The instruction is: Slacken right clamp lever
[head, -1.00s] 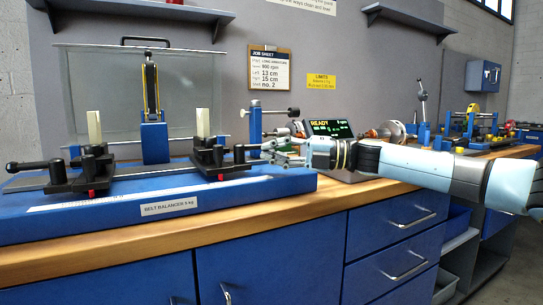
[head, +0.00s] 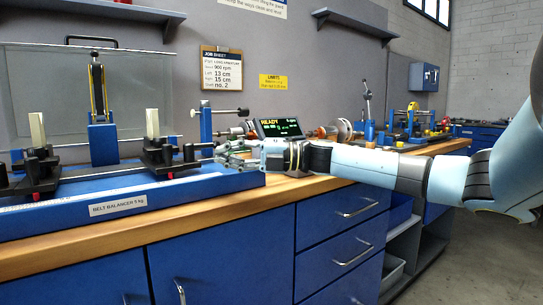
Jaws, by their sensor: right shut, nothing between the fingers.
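The right clamp (head: 162,158) is a black block with a pale upright post on the blue belt balancer (head: 110,203). Its black lever (head: 190,150) points right, toward my right gripper. My right gripper (head: 220,154) is shut and empty at the balancer's right end, its fingertips close to the lever's end. I cannot tell whether they touch it. The left clamp (head: 36,170) is similar and stands near the left picture edge, partly cut off. My left gripper is out of view.
A blue post with a crossbar (head: 206,124) stands just behind my right gripper. A display reading READY (head: 281,128) and metal rotor parts (head: 340,131) are on the wooden bench (head: 240,208) behind my right arm. A job sheet (head: 221,68) hangs on the wall.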

